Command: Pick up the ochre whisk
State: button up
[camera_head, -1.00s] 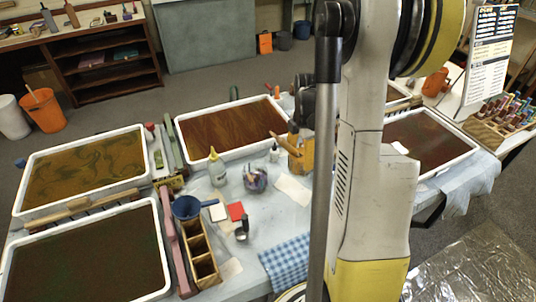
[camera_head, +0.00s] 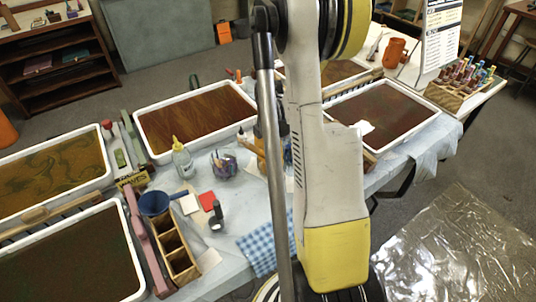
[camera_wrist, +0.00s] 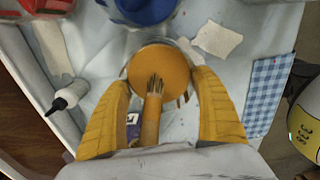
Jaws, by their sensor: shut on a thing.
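The ochre whisk (camera_wrist: 151,118) shows in the wrist view with a round ochre face, short dark-tipped bristles and a stick-like handle toward the camera. My gripper (camera_wrist: 157,85) has ribbed ochre fingers, one on each side of the whisk, closed on its round part. A pale ring-like edge shows around the far side of that part; I cannot tell what it is. In the head view my arm hides most of the gripper, and only a bit of ochre (camera_head: 252,148) shows left of it. I cannot tell whether the whisk is clear of the table.
A white bottle with a black tip (camera_wrist: 70,95) is left of my gripper. A blue jar (camera_wrist: 145,8) and a paper piece (camera_wrist: 218,40) lie beyond, with a checked cloth (camera_wrist: 268,88) at right. Trays (camera_head: 197,90) and a wooden divided box (camera_head: 178,252) crowd the table.

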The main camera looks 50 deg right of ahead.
jog(key=shift+f+b, duration=0.45)
jog(key=shift+f, duration=0.2)
jog(key=o, duration=1.4)
jog(key=shift+o, duration=0.2)
jog(key=shift+r, duration=0.1)
